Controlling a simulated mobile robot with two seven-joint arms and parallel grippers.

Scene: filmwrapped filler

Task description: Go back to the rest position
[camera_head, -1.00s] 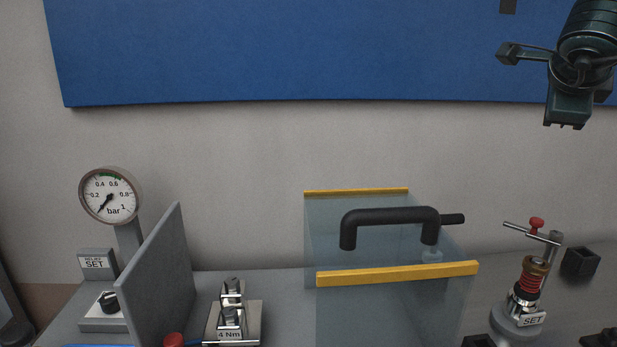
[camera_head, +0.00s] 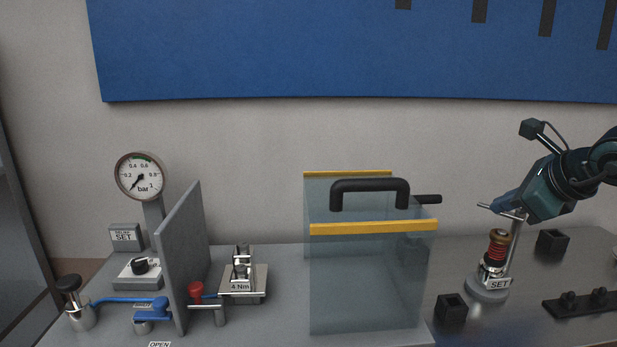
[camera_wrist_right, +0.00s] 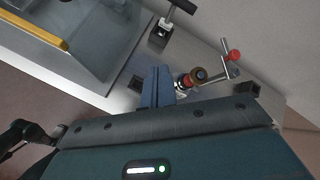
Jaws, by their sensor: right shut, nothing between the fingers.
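My right gripper (camera_head: 499,204) comes in from the right in the head view. I cannot tell whether the fingers touch the fixture. My left gripper is not in view.
A clear guard box (camera_head: 365,280) with yellow edges and a black handle (camera_head: 370,187) stands mid-bench. A pressure gauge (camera_head: 139,176), grey upright panel (camera_head: 182,260) and blue-handled valve (camera_head: 130,301) are at left. Black blocks (camera_head: 552,241) stand at right.

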